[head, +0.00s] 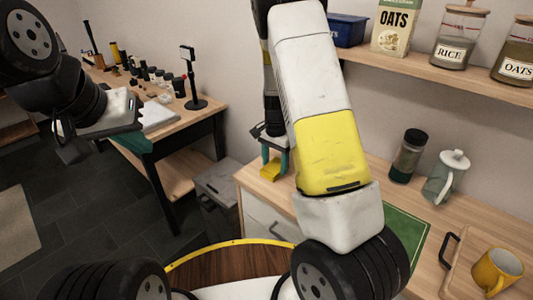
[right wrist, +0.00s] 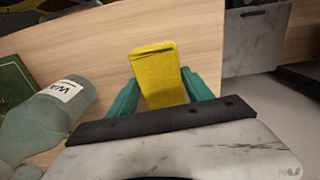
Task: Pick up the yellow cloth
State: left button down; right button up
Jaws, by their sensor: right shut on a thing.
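The yellow cloth (head: 270,171) is a small folded block near the left end of the wooden counter. In the right wrist view the cloth (right wrist: 158,70) stands out between two teal fingers. My right gripper (head: 274,162) is shut on it, one finger on each side; the fingers also show in the right wrist view (right wrist: 160,90). I cannot tell whether the cloth touches the counter. My left gripper (head: 98,132) is at the upper left, far from the cloth; its finger gap is unclear.
The counter (head: 323,217) holds a green mat (head: 407,232), a dark jar (head: 407,156), a pale jug (head: 446,176) and a yellow mug (head: 497,270) on a board. A shelf (head: 440,72) with jars is above. In the right wrist view a labelled bottle (right wrist: 45,115) lies left of the gripper.

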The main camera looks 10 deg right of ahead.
aim_at(275, 167)
jog(key=shift+r, duration=0.45)
jog(key=r, duration=0.2)
jog(key=shift+s+a+r, duration=0.1)
jog(key=shift+s+r, duration=0.2)
jog(key=shift+r, duration=0.1)
jog(key=s+a+r, duration=0.1)
jog(key=s+a, duration=0.1)
jog(key=s, duration=1.3)
jog(key=shift+s, duration=0.15)
jog(key=shift+a+r, duration=0.1)
